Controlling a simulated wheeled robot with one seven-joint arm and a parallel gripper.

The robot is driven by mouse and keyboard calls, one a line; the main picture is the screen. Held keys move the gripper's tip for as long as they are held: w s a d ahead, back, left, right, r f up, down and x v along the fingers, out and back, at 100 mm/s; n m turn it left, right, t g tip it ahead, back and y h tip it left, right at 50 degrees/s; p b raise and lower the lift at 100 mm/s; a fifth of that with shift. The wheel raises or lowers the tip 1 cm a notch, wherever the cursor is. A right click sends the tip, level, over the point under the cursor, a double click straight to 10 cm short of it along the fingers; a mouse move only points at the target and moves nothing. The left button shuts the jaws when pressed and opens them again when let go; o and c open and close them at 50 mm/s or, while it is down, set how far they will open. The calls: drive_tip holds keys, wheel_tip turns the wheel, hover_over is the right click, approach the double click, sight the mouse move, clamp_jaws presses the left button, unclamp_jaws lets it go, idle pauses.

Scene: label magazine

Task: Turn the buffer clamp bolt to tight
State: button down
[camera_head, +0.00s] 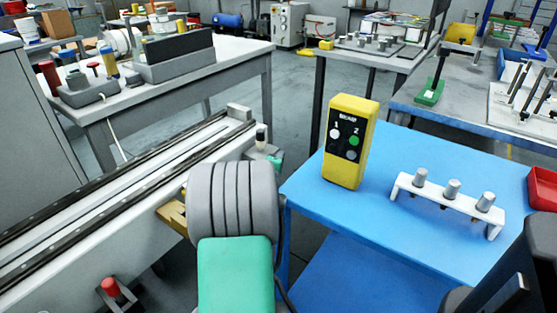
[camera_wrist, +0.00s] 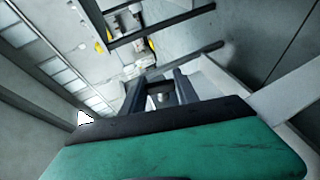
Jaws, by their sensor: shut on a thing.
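In the wrist view my gripper (camera_wrist: 159,88) reaches away from the camera, with one dark finger on each side. A small pale round bolt head (camera_wrist: 160,98) shows between the fingers, and I take it as the buffer clamp bolt. The fingers are shut on it. The tightness of the bolt cannot be read from this view. A wide green block with a black edge fills the bottom of the wrist view and hides what lies below. In the head view I cannot make out the gripper's fingers or the bolt.
A long pale rail (camera_head: 120,195) with dark tracks runs along the left, with a red knob (camera_head: 111,287) at its near side. A blue table (camera_head: 400,235) at right carries a yellow control box (camera_head: 350,142) and a white rack (camera_head: 446,203) with three grey-topped pegs.

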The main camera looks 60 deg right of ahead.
drive_tip(key=c, duration=0.9)
unclamp_jaws()
drive_tip(key=p+v, duration=0.1)
drive_tip(key=v, duration=0.6)
drive_tip(key=shift+s+a+r+p, duration=0.1)
drive_tip(key=shift+a+p, duration=0.3)
drive_tip(key=shift+c, duration=0.2)
